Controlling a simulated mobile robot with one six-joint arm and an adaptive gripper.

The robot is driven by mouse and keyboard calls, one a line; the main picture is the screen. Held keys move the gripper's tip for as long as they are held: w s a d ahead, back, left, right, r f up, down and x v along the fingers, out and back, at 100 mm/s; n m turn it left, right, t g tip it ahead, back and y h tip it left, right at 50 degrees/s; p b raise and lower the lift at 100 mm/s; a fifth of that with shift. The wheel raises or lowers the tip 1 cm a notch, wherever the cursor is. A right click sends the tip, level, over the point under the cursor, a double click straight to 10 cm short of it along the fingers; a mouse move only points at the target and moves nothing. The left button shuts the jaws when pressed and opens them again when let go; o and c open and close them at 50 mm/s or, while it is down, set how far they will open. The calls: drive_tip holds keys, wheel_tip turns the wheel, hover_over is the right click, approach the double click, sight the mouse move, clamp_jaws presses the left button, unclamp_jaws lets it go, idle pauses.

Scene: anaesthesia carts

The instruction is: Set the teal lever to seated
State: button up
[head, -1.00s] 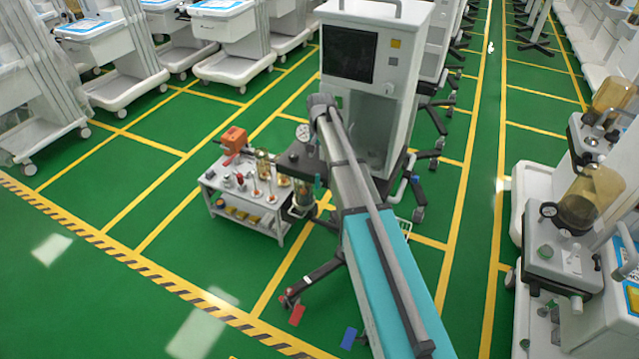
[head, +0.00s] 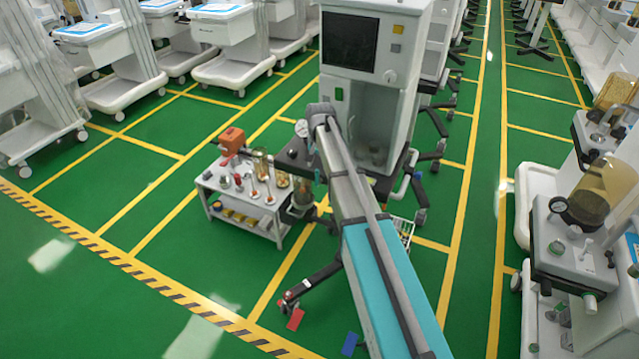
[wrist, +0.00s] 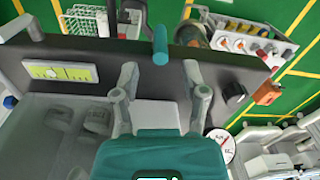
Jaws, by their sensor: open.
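The teal lever (wrist: 160,45) shows in the wrist view as a short rounded handle at the edge of a dark panel (wrist: 230,68). It points up and down in the picture. My gripper (wrist: 160,72) has its two grey fingers apart, with the lever a little beyond the gap between the tips. Nothing is between the fingers, and I cannot tell how far the lever is from them in depth. In the head view my arm covers much of the machine's lower front (head: 368,112), and I cannot make out the lever's setting.
A yellow-green label plate (wrist: 60,71) and a black knob (wrist: 233,94) flank the lever. More carts line both sides; green floor lies open at left.

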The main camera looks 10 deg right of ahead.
sight(317, 183)
drive_tip(key=shift+a+f+b, duration=0.1)
drive_tip(key=shift+f+b, duration=3.1)
drive_tip(key=shift+f, duration=0.3)
